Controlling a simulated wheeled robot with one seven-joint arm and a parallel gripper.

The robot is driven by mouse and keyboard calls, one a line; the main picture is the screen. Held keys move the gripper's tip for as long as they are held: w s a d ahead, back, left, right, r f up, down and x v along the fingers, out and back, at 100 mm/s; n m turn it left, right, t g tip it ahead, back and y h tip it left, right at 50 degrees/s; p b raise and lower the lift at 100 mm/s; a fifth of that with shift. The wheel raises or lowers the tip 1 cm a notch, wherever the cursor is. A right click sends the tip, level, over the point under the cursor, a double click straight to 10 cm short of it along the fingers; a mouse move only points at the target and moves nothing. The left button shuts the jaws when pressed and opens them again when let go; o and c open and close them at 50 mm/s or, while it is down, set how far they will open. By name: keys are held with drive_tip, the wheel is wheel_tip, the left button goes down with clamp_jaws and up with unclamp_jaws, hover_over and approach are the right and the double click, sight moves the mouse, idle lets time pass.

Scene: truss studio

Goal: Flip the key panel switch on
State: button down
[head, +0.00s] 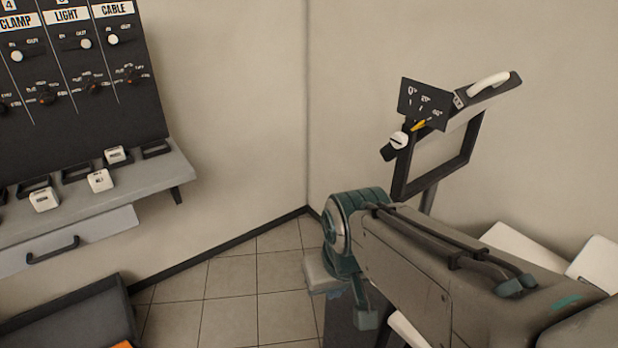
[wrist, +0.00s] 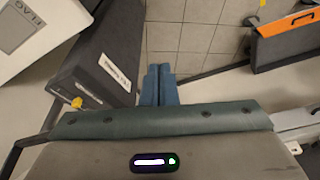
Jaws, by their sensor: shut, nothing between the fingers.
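My gripper shows in the wrist view (wrist: 158,85) as two blue fingers pressed together with nothing between them, above the tiled floor. In the head view the end of my arm (head: 365,318) points down at lower centre. Left of the fingers in the wrist view is a dark housing (wrist: 100,62) with a white label too small to read and a small yellow part. The fingers are apart from it in the picture. I cannot tell whether this is the key panel, and I see no switch on it clearly.
A frame stand with a dark angle plate (head: 424,104) and white handle stands at right. A wall board labelled CLAMP, LIGHT and CABLE (head: 75,55) hangs above a grey shelf (head: 150,185) at left. An orange-edged dark case (wrist: 285,40) lies upper right in the wrist view. Floor (head: 230,300) between is clear.

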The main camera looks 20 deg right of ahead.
idle(0.3)
drive_tip(key=w+d+r+m+h+p, duration=0.1)
drive_tip(key=w+d+m, duration=0.3)
drive_tip(key=w+m, duration=0.6)
drive_tip(key=w+d+r+m+g+h+p, duration=0.1)
drive_tip(key=w+d+m, duration=0.4)
drive_tip(key=w+m, duration=0.6)
drive_tip(key=w+d+r+m+h+p, duration=0.1)
drive_tip(key=w+d+r+m, duration=0.2)
drive_tip(key=w+m, duration=0.8)
drive_tip(key=shift+w+d+g+h, duration=0.3)
drive_tip(key=shift+w+d+h, duration=0.1)
drive_tip(key=shift+w+d, duration=0.35)
drive_tip(key=shift+s+d+f, duration=0.1)
drive_tip(key=shift+s+d, duration=0.05)
drive_tip(key=p+x, duration=0.2)
drive_tip(key=x, duration=1.2)
